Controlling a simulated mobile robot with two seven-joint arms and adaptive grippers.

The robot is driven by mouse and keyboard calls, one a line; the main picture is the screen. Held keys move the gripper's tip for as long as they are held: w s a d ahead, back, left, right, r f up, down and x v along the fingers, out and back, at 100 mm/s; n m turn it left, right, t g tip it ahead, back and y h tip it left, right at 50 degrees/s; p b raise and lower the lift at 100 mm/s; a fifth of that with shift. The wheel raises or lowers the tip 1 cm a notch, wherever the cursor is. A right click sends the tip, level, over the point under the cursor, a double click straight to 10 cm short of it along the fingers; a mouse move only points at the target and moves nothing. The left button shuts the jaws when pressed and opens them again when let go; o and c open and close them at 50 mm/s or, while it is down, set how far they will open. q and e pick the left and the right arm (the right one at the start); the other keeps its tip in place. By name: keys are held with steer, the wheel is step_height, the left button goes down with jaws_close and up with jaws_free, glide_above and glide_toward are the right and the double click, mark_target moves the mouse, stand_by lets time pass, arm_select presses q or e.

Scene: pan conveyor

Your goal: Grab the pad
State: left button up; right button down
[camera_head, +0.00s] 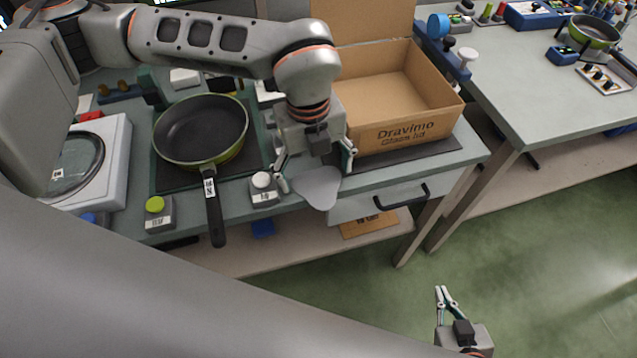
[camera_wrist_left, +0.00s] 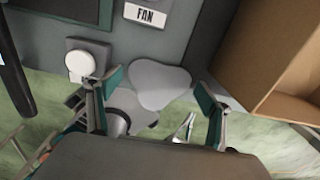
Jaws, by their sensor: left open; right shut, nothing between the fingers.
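The pad (camera_head: 317,188) is a thin, pale grey sheet with a rounded outline. It lies at the front edge of the workbench, and part of it appears to stick out past the edge. In the left wrist view the pad (camera_wrist_left: 160,86) lies between the two fingers. My left gripper (camera_head: 315,174) is open above and around the pad, with one finger to each side; I cannot tell whether they touch it. In the left wrist view my left gripper (camera_wrist_left: 150,92) holds nothing. My right gripper (camera_head: 441,290) is shut and empty, low over the floor.
A frying pan (camera_head: 201,130) stands left of my left gripper, its handle past the bench edge. A white-topped button (camera_head: 262,182) sits close beside the left finger. A cardboard box (camera_head: 400,125) stands to the right. A second table (camera_head: 510,90) stands further right.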

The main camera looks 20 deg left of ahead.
arm_select(q)
steer(key=shift+f, duration=0.2)
steer(key=c, duration=0.5)
stand_by(0.3)
